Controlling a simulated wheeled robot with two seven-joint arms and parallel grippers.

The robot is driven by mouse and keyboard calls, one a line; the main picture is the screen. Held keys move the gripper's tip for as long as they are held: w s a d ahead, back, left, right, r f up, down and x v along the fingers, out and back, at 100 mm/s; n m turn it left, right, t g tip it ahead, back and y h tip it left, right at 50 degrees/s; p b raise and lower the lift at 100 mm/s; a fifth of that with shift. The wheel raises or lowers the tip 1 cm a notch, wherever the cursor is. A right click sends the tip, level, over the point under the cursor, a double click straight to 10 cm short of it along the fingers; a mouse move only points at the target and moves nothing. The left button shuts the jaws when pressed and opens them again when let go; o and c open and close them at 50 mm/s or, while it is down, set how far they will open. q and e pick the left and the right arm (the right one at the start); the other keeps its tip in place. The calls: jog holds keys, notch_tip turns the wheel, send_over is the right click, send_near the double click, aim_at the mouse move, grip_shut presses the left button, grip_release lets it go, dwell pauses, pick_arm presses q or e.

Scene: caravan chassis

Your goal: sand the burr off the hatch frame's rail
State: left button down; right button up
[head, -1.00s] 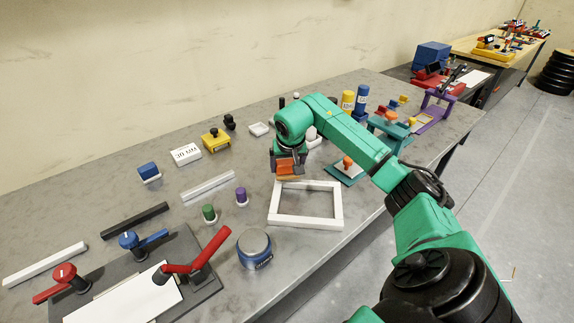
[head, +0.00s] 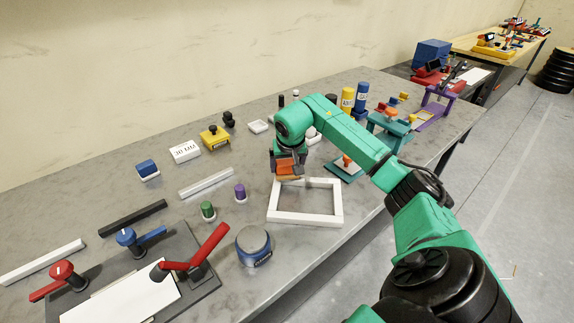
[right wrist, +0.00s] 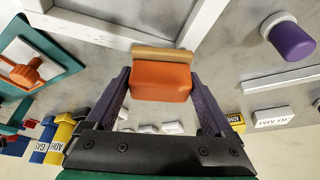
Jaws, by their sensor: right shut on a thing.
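The white hatch frame (head: 338,205) lies flat on the grey bench; one corner of it also shows at the top of the right wrist view (right wrist: 95,38). My right gripper (head: 287,170) is at the frame's far left corner, shut on an orange block with a tan face (right wrist: 160,82), which looks like a sanding block. In the right wrist view the tan edge is close to the frame's inner corner; I cannot tell whether it touches the rail. The burr cannot be made out. My left gripper is not in view.
A purple-topped cylinder (head: 240,191), a green one (head: 208,210) and a blue round tin (head: 253,245) stand left of the frame. A clamp board (head: 205,282) with red levers is at front left. A teal stand (head: 390,124) and bottles are behind right.

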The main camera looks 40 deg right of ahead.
jog(key=shift+f+b, duration=0.35)
jog(key=shift+f, duration=0.25)
